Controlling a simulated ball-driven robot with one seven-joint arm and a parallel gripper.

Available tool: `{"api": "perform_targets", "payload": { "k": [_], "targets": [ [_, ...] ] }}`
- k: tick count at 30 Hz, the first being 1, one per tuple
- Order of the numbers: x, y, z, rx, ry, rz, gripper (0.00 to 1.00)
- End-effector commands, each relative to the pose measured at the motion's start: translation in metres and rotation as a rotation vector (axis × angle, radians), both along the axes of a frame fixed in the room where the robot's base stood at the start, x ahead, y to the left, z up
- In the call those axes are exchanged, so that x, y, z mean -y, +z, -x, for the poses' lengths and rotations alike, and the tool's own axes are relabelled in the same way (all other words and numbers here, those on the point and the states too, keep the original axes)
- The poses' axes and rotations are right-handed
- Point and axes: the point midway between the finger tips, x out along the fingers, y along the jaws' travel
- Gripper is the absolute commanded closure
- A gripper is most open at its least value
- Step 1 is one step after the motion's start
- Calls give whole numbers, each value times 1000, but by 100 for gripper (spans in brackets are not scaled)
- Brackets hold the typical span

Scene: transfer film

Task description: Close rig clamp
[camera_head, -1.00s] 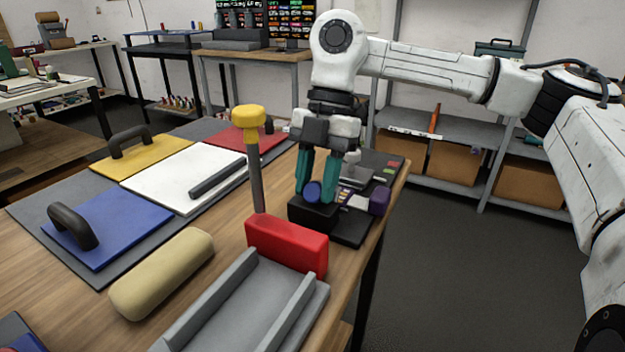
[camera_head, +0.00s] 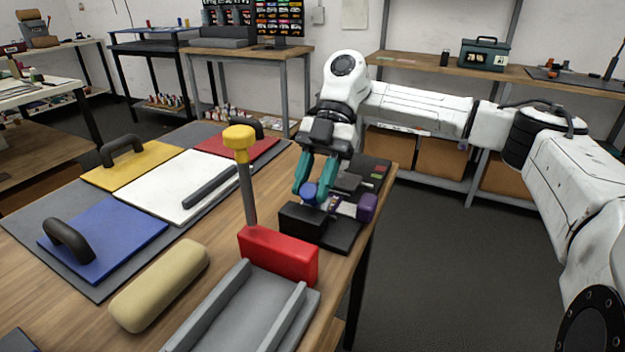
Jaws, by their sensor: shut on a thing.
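The black rig (camera_head: 338,236) stands at the right edge of the wooden table. It carries a black block (camera_head: 300,220), a blue round knob (camera_head: 308,192), a purple knob (camera_head: 367,207) and a pale strip between them. My gripper (camera_head: 314,195) points down at the rig with its teal fingers around the blue knob, and it is shut on it. The fingers hide part of the knob and of the clamp behind, so I cannot tell how far the clamp is closed.
A red block (camera_head: 278,255) and a grey channel tray (camera_head: 240,312) stand in front of the rig. A yellow-topped post (camera_head: 241,150) rises left of it. A beige roller (camera_head: 160,284) and a board with coloured plates (camera_head: 60,265) fill the left.

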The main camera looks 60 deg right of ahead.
Motion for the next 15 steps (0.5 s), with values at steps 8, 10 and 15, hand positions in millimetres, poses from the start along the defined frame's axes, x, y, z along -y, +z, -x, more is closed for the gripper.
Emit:
{"api": "perform_targets", "payload": {
  "k": [8,10,15],
  "targets": [
    [0,0,0,1,-1,1,61],
    [0,0,0,0,0,1,54],
    [0,0,0,0,0,1,40]
  ]
}}
